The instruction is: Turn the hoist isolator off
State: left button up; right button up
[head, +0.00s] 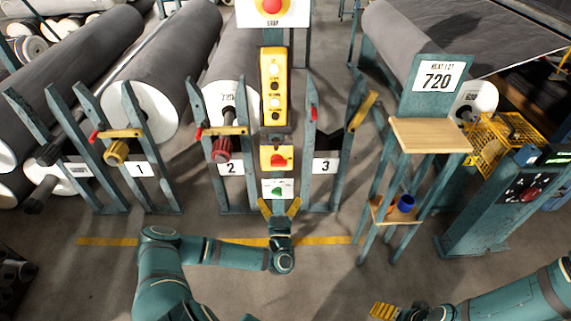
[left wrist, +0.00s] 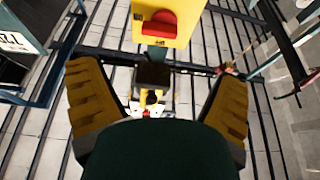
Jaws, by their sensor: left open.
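A yellow box with a red rotary knob (head: 281,159), apparently the hoist isolator, is on the central post; its lettering is too small to read. The left wrist view shows a yellow box with a red knob (left wrist: 159,28) at the top. Below it in the head view is a white panel with a green knob (head: 278,189). My left gripper (head: 279,208) is open and empty just below this panel, its yellow fingers spread either side. My right gripper (head: 385,311) is only partly seen at the bottom edge; its jaws cannot be judged.
Above are a yellow button pendant (head: 273,87) and a red stop button (head: 272,6). Numbered racks with grey rolls (head: 160,60) flank the post. A wooden-topped stand (head: 428,135) and a control console (head: 510,195) are at right. The floor in front is clear.

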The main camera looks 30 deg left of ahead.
aim_at(279, 166)
pick_arm(q)
jog(key=b+x, duration=0.1)
jog(key=x, duration=1.1)
jog(key=shift+w, duration=0.15)
jog(key=c, duration=1.2)
